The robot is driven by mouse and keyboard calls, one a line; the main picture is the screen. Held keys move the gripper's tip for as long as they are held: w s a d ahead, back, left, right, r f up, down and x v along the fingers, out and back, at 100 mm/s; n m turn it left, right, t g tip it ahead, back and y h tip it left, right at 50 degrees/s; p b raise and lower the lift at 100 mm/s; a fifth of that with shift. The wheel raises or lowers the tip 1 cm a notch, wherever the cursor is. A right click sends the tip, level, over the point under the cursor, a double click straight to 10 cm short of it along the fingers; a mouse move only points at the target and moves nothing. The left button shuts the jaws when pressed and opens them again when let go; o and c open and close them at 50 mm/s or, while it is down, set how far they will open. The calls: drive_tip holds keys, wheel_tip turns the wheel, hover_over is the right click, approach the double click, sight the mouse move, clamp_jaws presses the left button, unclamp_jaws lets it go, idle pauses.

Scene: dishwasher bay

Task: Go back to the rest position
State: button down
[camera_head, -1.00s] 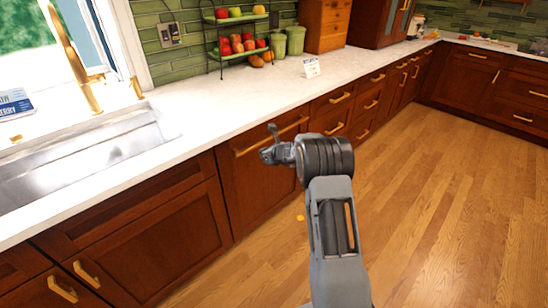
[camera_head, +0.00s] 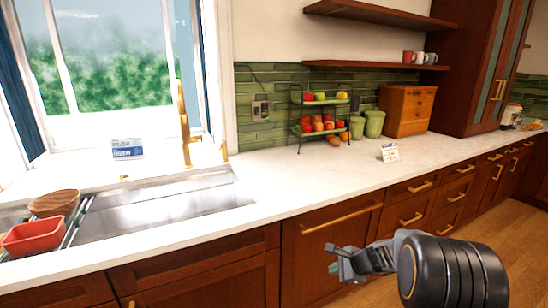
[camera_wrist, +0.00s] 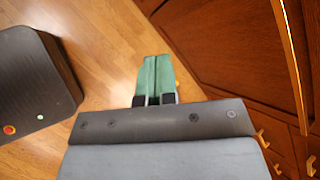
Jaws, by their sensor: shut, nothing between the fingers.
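My gripper (camera_head: 334,266) is low in the head view, in front of the wooden dishwasher-bay front (camera_head: 325,250) and below its long brass handle (camera_head: 341,217). In the wrist view its two green fingers (camera_wrist: 155,77) are pressed together with nothing between them. Wooden floor shows beyond the fingertips. The gripper looks apart from the cabinet front. The arm is partly cut off by the lower edge of the head view.
A white counter (camera_head: 290,178) runs above the cabinets, with a sink (camera_head: 160,208) at left. A fruit stand (camera_head: 322,115) is at the back. Brass cabinet handles (camera_wrist: 290,60) stick out at the right in the wrist view. Floor at right is clear.

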drive_tip(key=s+a+r+n+g+h+p, duration=0.1)
drive_tip(key=s+a+r+n+h+p, duration=0.1)
drive_tip(key=s+r+n, duration=0.7)
drive_tip(key=s+a+r+n+g+h+p, duration=0.1)
drive_tip(key=s+r+n+h+p, duration=0.3)
drive_tip(key=s+r+n, duration=0.5)
drive_tip(key=s+a+r+p, duration=0.1)
drive_tip(key=s+r+p, duration=0.1)
drive_tip(key=s, duration=0.4)
idle(0.7)
